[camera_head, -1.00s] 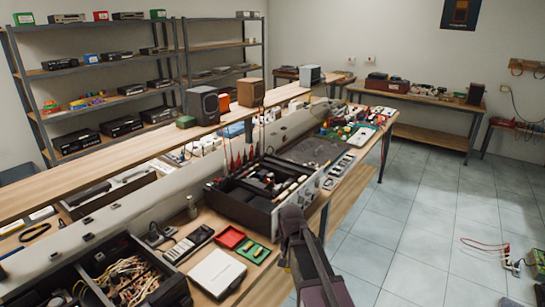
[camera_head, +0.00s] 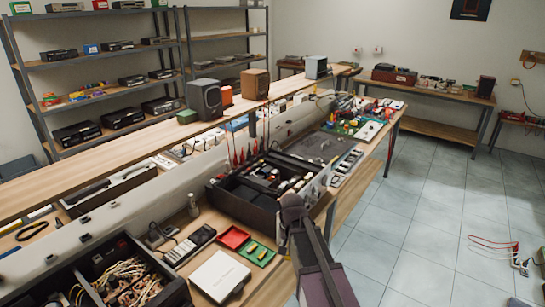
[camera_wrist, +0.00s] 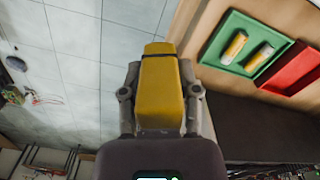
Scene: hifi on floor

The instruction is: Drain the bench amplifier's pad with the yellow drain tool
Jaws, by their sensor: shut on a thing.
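The yellow drain tool (camera_wrist: 161,88) is a blocky yellow body with a dark band near its far end. My gripper (camera_wrist: 160,95) is shut on it, one finger on each side. In the head view my gripper (camera_head: 292,205) is at the front right corner of the open black amplifier chassis (camera_head: 243,207), over the bench's front edge. The tool is hidden by my arm there. The chassis holds several components and red probes stand behind it. I cannot make out the pad.
A green tray (camera_head: 259,252) with two yellow-and-white pieces and a red tray (camera_head: 233,237) lie left of my arm. A white box (camera_head: 220,277) and an open box of wires (camera_head: 115,280) are nearer. The tiled floor (camera_head: 420,220) at right is mostly clear.

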